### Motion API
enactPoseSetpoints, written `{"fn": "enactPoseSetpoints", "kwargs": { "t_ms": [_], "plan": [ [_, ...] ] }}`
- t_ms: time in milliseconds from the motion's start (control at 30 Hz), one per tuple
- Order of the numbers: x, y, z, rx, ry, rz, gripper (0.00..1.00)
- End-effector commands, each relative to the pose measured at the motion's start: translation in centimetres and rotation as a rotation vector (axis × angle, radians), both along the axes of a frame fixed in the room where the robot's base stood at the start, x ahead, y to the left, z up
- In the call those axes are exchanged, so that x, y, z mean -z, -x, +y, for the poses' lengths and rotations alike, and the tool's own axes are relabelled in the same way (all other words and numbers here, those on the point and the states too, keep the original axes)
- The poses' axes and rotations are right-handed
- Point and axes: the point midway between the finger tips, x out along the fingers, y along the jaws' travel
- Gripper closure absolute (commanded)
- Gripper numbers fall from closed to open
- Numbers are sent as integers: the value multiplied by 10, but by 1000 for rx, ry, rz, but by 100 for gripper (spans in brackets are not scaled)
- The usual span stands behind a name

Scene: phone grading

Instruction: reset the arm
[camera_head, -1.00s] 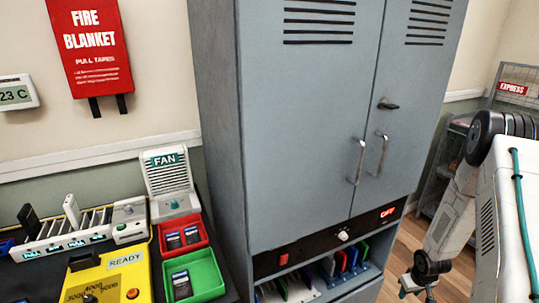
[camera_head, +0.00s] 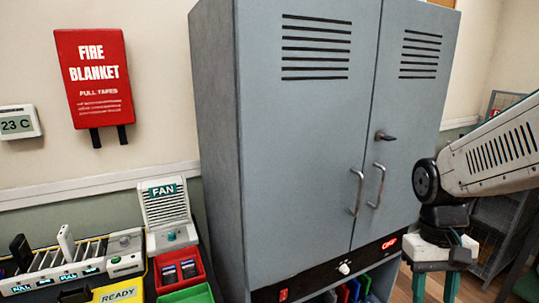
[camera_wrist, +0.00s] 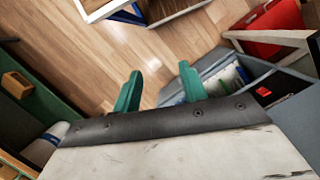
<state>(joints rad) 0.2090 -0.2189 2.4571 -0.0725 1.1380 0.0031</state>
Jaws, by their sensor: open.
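My gripper (camera_head: 434,288) hangs at the lower right of the head view, in front of the right side of the grey cabinet (camera_head: 305,130). Its two teal fingers point down and stand apart. In the wrist view the gripper (camera_wrist: 160,74) is open, with nothing between the fingers and wood floor beyond them. My arm comes in from the right edge and bends down at a dark joint.
Both cabinet doors are shut, with two handles (camera_head: 378,186) and a control strip below. At the lower left are a FAN unit (camera_head: 167,213), a red tray (camera_head: 203,276), a green tray (camera_head: 190,296) and a charger rack (camera_head: 125,262). Wire shelving stands behind my arm.

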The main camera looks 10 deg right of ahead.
Motion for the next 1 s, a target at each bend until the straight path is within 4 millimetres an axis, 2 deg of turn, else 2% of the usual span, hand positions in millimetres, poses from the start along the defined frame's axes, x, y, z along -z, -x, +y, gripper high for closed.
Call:
{"fn": "enactPoseSetpoints", "kwargs": {
  "t_ms": [33,200,367,600,1000],
  "plan": [
    [-13,12,11,-12,-6,-24,58],
    [-43,47,41,-56,-30,-118,58],
    [-64,63,57,-113,-28,-249,58],
    [-84,70,65,-167,-24,-356,58],
    [-84,70,66,-171,-23,-359,58]
  ]
}}
